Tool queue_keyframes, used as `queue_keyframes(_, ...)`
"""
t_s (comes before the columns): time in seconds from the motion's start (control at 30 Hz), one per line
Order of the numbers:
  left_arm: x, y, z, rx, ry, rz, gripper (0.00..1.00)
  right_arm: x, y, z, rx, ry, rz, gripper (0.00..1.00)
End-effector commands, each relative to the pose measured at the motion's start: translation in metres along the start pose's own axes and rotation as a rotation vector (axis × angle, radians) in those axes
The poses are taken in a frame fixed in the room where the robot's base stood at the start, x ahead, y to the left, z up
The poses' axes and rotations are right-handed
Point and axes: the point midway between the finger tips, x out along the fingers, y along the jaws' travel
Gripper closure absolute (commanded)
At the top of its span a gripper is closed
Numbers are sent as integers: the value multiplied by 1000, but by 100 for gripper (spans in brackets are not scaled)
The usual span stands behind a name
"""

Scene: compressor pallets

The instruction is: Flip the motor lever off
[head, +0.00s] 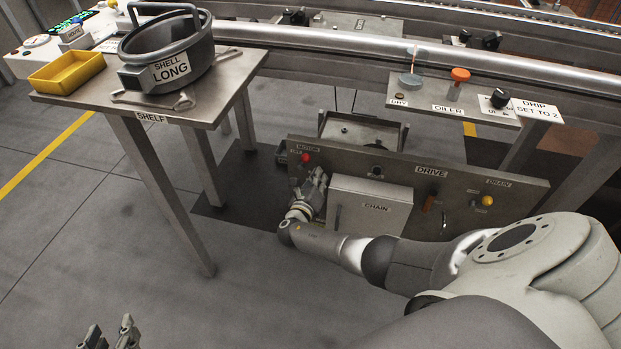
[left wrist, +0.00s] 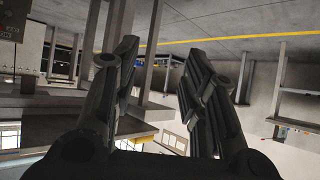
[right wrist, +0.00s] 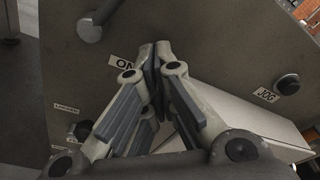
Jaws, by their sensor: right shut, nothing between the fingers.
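The grey drive panel (head: 400,172) stands low under the rail, with a MOTOR label (head: 308,148) at its upper left and a red knob or lamp (head: 306,157) just below. My right gripper (head: 319,172) is at the panel's left end, below that red part. In the right wrist view its fingers (right wrist: 155,52) are shut and empty, with tips beside the ON label (right wrist: 124,62). A grey rod with a rounded end (right wrist: 91,28) sticks out at upper left there; I cannot tell if it is the motor lever. My left gripper (head: 112,333) is open and empty, low over the floor.
A CHAIN box (head: 370,205) juts from the panel right of my right gripper. A JOG button (right wrist: 288,83) shows in the right wrist view. The shelf (head: 235,70) with a large pot (head: 165,50) and yellow tray (head: 67,71) stands at left. The floor at left is clear.

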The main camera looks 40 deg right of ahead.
Motion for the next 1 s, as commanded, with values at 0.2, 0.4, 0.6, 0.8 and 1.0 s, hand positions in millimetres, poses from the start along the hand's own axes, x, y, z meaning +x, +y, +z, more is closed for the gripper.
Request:
queue_keyframes(0.2, -10, -4, 29, -2, -156, -9, 60, -16, -2, 0, 0, 1, 1, 100)
queue_keyframes(0.4, -27, -8, 64, -6, -337, -19, 60, -33, -2, -1, -1, 1, 1, 100)
queue_keyframes(0.6, -50, -12, 97, -11, -516, -29, 60, -51, -2, -1, -1, 1, 1, 100)
queue_keyframes(0.8, -76, -15, 119, -17, -665, -36, 60, -74, -2, -1, -1, 1, 1, 100)
queue_keyframes(1.0, -81, -15, 116, -17, -675, -36, 60, -95, -2, -1, -1, 1, 2, 100)
